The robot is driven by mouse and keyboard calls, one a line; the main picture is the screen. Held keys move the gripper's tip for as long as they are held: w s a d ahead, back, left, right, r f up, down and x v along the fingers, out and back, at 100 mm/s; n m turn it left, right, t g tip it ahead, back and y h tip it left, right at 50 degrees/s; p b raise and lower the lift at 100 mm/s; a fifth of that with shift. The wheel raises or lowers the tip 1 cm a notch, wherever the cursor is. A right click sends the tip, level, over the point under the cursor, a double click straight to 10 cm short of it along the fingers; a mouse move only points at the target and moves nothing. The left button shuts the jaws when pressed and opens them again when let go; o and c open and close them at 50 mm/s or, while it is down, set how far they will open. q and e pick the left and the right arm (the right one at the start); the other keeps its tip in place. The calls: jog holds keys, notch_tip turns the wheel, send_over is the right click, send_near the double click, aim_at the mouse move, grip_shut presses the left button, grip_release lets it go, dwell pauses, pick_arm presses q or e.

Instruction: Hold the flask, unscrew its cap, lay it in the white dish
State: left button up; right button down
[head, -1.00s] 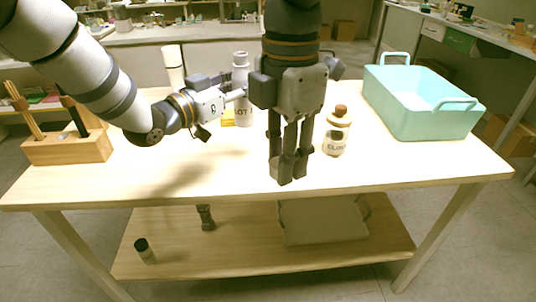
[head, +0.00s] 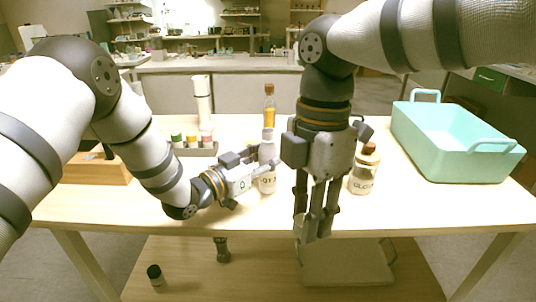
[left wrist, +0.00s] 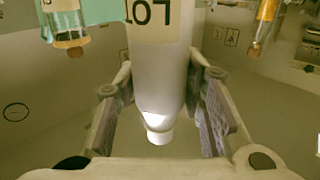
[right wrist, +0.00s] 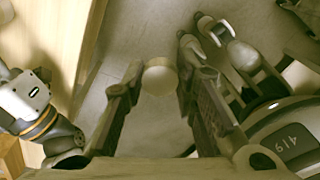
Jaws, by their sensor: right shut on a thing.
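The white flask (head: 267,181) with a lettered label is at the middle of the table, upright in the head view. My left gripper (head: 266,160) is shut on it from the left. In the left wrist view its fingers flank the flask's body (left wrist: 160,75), with the narrow neck showing beyond. My right gripper (head: 313,235) points down near the table's front edge, to the right of the flask. In the right wrist view it is shut on a round pale cap (right wrist: 160,77), apart from the flask. I cannot make out a white dish.
A cork-topped bottle (head: 364,170) stands just right of my right gripper. A teal basin (head: 450,142) fills the right side. An amber bottle (head: 269,110), a white bottle (head: 202,100) and a vial rack (head: 190,150) stand behind. A wooden block (head: 95,170) is left.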

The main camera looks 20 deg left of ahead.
pick_arm(q)
jog(key=shift+o, duration=1.1)
